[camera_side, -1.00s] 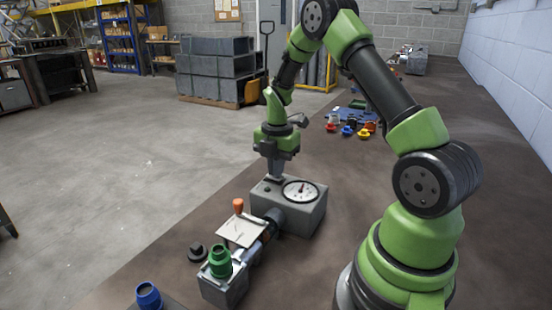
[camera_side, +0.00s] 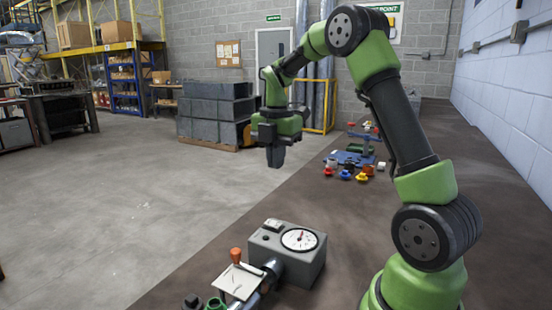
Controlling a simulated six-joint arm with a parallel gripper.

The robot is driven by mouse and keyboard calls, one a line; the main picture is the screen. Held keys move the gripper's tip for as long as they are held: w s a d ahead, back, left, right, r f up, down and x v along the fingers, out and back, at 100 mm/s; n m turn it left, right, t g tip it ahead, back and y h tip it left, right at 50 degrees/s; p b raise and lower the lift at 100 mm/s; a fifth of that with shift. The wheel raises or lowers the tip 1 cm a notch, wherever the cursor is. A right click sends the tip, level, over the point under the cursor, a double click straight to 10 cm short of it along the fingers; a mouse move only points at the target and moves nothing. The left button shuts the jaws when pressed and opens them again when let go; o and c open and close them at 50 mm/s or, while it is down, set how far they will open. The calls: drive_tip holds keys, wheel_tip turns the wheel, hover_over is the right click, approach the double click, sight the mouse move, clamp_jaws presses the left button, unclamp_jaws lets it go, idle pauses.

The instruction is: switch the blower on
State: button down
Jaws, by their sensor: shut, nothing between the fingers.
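The blower looks to be the grey box (camera_side: 305,262) on the brown bench, with a round white dial (camera_side: 299,239) on top. A small pale switch-like plate (camera_side: 273,225) lies on its top near the back left corner. Its on or off position is too small to tell. My gripper (camera_side: 275,163) points down, shut and empty, well above the box and apart from it. A grey pipe (camera_side: 271,272) joins the box's left side to a unit with a white plate (camera_side: 239,281) and an orange-topped handle (camera_side: 236,255).
A green ring-shaped part (camera_side: 215,304) and a dark part (camera_side: 192,301) are cut off at the bottom edge. Several small coloured parts (camera_side: 345,174) lie by a blue tray (camera_side: 352,158) farther back. The bench between is clear.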

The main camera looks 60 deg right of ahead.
sight(270, 223)
drive_tip(key=shift+w+a, duration=0.15)
drive_tip(key=shift+w, duration=0.6)
drive_tip(key=shift+f, duration=0.1)
wheel_tip(270, 223, down, 14)
drive_tip(key=shift+w, duration=0.15)
idle(0.4)
drive_tip(key=shift+f, duration=0.2)
